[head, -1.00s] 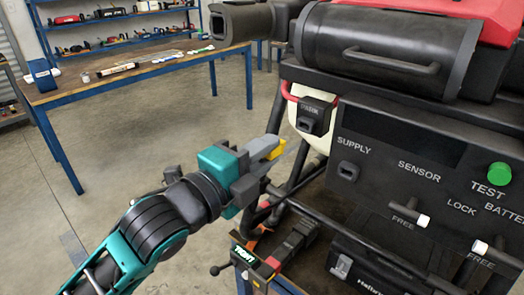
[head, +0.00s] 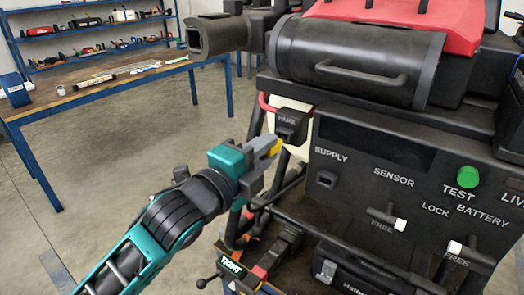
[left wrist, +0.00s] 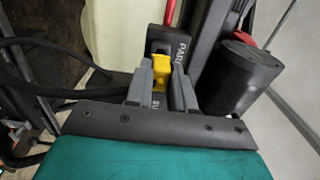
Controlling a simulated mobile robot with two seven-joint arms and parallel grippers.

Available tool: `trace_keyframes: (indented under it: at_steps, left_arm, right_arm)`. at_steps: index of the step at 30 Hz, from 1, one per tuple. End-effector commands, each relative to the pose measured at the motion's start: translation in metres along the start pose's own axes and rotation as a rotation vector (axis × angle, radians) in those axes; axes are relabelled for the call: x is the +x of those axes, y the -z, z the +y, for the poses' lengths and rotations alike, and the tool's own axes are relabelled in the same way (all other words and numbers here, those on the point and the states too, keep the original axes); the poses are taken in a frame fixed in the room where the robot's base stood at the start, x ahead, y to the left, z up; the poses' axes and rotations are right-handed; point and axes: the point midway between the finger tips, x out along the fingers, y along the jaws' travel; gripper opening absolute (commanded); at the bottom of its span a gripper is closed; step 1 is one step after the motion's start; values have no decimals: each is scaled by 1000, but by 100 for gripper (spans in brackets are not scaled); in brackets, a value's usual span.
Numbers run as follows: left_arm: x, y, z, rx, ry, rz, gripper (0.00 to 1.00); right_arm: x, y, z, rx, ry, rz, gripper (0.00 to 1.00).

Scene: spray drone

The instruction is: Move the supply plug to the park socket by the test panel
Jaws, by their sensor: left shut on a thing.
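My left gripper (head: 266,153) is shut on the yellow supply plug (head: 276,146) and holds it in the air in front of the machine. The black park socket (head: 291,122) is just beyond the plug, a little up and right. In the left wrist view my gripper fingers (left wrist: 159,80) are around the yellow plug (left wrist: 133,72), and the park socket (left wrist: 183,47) is straight ahead, close to it. I cannot tell whether plug and socket touch. The supply socket (head: 326,180) on the black test panel (head: 385,158) shows an empty opening. My right gripper is not in view.
A dark cylinder (left wrist: 238,75) stands close to the right of my gripper in the left wrist view. Dark frame tubes run below the gripper in the head view. A green test button (head: 468,177) is on the panel. A workbench (head: 100,85) stands far left; floor between is clear.

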Motion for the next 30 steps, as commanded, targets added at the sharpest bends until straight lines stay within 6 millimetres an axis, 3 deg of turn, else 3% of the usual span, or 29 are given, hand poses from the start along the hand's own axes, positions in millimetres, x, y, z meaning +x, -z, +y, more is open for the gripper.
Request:
trace_keyframes:
  at_steps: [30]
  left_arm:
    - [0, 0, 0, -1, -49, -1, 0]
  right_arm:
    - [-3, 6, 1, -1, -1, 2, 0]
